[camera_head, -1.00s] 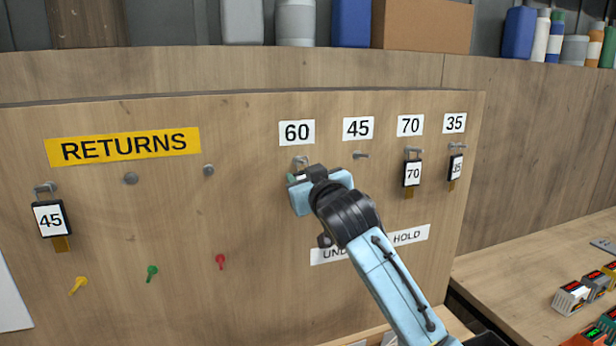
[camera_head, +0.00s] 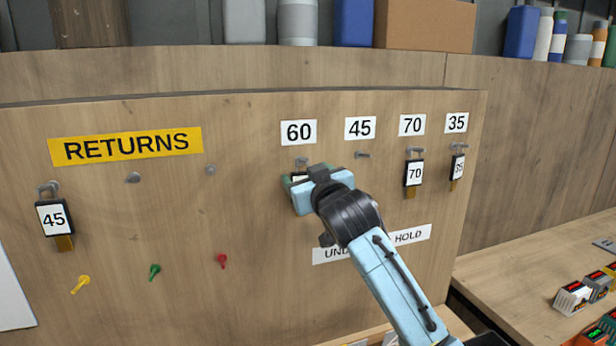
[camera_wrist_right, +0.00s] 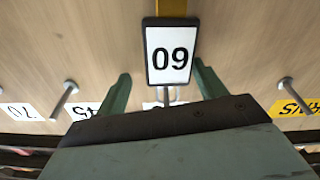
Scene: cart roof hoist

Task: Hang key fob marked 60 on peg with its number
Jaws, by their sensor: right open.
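The key fob marked 60 (camera_wrist_right: 171,55) is black-framed with a white face and yellow tab. In the right wrist view it appears upside down, hanging against the board below the 60 label (camera_head: 299,132). Its ring is at the peg (camera_head: 301,161) under that label; the gripper partly hides this join. My right gripper (camera_wrist_right: 162,88) is open, its green fingers apart on either side of the fob's ring end. In the head view the right gripper (camera_head: 298,181) covers most of the fob. My left gripper is not in view.
The peg under 45 (camera_head: 362,155) is empty. Fobs 70 (camera_head: 414,174) and 35 (camera_head: 457,168) hang close to the right. A fob marked 45 (camera_head: 54,218) hangs under the RETURNS sign (camera_head: 125,146), beside two bare pegs.

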